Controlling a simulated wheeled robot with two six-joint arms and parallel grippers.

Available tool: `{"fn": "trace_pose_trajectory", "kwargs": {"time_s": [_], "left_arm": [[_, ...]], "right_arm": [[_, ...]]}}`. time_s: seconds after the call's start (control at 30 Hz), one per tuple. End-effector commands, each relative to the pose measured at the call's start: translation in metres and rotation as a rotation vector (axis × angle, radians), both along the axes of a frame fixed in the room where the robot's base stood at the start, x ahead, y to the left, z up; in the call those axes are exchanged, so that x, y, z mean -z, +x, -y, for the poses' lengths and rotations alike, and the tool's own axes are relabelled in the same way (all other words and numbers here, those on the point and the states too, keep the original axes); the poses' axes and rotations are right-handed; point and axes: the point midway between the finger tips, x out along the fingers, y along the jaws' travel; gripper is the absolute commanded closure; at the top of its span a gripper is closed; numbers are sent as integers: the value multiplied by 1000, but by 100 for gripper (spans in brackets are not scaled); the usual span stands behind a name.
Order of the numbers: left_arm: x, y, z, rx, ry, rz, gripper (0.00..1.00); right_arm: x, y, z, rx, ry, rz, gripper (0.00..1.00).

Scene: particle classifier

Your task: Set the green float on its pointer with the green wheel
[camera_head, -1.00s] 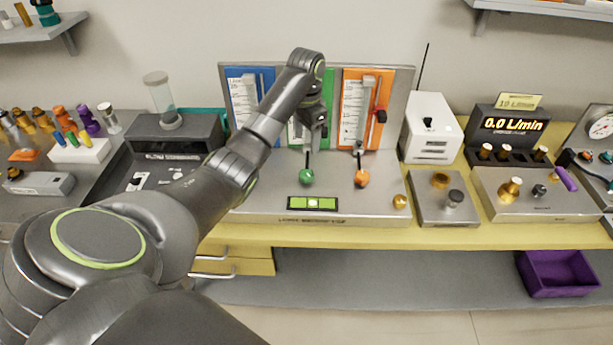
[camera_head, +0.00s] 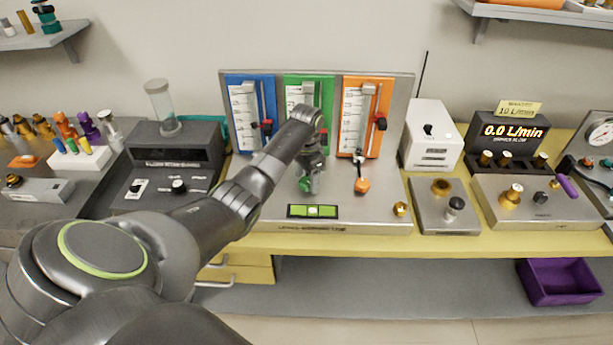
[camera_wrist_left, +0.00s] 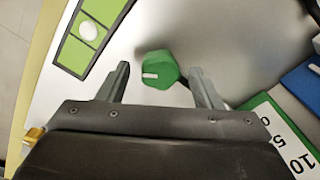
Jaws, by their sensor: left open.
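The green wheel (camera_wrist_left: 160,70) has a white mark on it and sits between the two spread fingers of my left gripper (camera_wrist_left: 160,82) in the left wrist view. The fingers stand apart from the wheel on both sides. In the head view my left gripper (camera_head: 310,184) is low over the bench in front of the green panel (camera_head: 325,88), and it hides most of the green wheel (camera_head: 304,184). The green panel carries a white scale and a vertical tube, partly covered by my arm. I cannot make out its float; a small red pointer piece (camera_head: 324,132) shows beside my wrist.
A blue panel (camera_head: 236,78) stands left and an orange panel (camera_head: 347,145) right, with an orange wheel (camera_head: 362,186) below it. A green level (camera_head: 313,211) lies in front. A brass knob (camera_head: 401,209) is at the right.

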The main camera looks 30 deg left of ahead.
Motion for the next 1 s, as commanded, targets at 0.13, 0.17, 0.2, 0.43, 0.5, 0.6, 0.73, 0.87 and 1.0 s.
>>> {"fn": "trace_pose_trajectory", "kwargs": {"time_s": [0.13,0.17,0.2,0.43,0.5,0.6,0.73,0.87,1.0], "left_arm": [[0,0,0,0,0,0,58],[0,0,0,0,0,0,62],[0,0,0,0,0,0,67],[-1,0,0,1,0,1,85],[-1,0,0,7,0,0,85],[-2,0,0,26,0,0,85],[-3,0,0,78,0,1,85],[-4,0,0,160,-1,0,85],[-4,0,0,279,-1,0,85]], "right_arm": [[0,0,0,0,0,0,100],[0,0,0,0,0,0,100],[0,0,0,0,0,0,100],[0,0,0,0,0,1,100],[-1,0,0,0,0,1,100],[-3,0,0,0,0,1,100],[-9,0,0,0,0,1,100],[-16,0,0,0,0,1,100],[-25,0,0,0,0,1,100]]}}
